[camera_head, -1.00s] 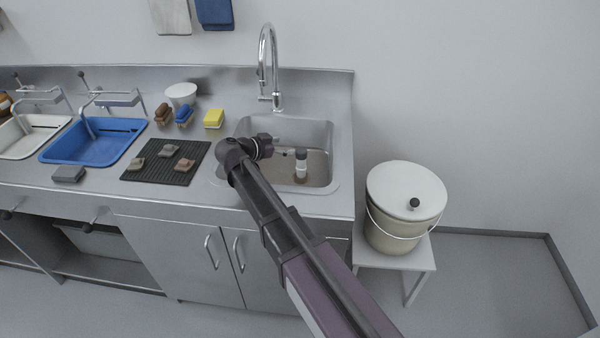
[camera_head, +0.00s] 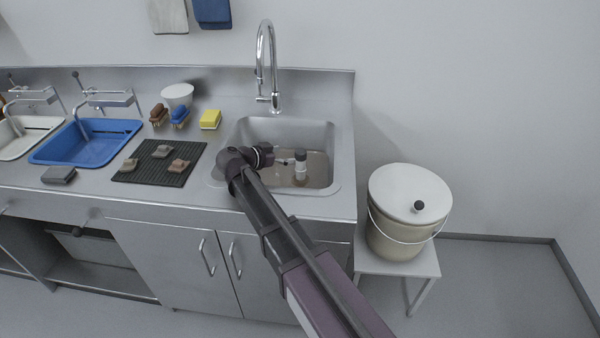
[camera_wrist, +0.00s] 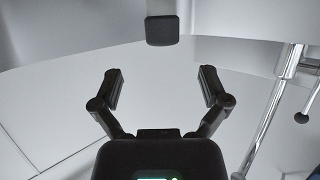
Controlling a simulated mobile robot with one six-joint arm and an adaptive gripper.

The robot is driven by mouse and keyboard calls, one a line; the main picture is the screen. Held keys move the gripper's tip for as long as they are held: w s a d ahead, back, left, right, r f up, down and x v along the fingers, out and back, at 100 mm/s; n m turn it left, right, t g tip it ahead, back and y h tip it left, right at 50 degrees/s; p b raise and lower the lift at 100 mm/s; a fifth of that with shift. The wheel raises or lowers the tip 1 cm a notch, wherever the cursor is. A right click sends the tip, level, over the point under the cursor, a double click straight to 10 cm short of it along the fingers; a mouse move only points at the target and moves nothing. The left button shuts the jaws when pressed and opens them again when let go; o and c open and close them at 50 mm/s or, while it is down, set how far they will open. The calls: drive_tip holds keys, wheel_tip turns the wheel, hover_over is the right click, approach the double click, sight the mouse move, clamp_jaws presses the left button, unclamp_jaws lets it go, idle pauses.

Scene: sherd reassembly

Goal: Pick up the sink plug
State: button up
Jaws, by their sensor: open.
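The sink plug (camera_head: 301,168) is an upright pale cylinder with a dark cap. It stands in brownish water in the steel sink (camera_head: 330,150). My gripper (camera_head: 287,162) is over the sink, just left of the plug in the head view, and its fingers are small there. In the wrist view my gripper (camera_wrist: 163,86) is open, with nothing between its two fingers. What looks like the plug's dark cap and pale body (camera_wrist: 162,30) shows at the top middle, beyond the fingertips and apart from them. The plug's lower end is hidden by the water.
A chrome tap (camera_head: 270,65) rises behind the sink. A yellow sponge (camera_head: 210,119), brushes (camera_head: 180,116) and a black mat (camera_head: 158,176) with several sherds lie to the left, near a blue basin (camera_head: 62,150). A lidded bucket (camera_head: 395,235) stands right of the counter.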

sight(297, 152)
drive_tip(key=shift+x, duration=0.95)
drive_tip(key=shift+b+x, duration=1.1)
drive_tip(key=shift+x, duration=1.5)
drive_tip(key=shift+w+a+r, duration=0.1)
clamp_jaws()
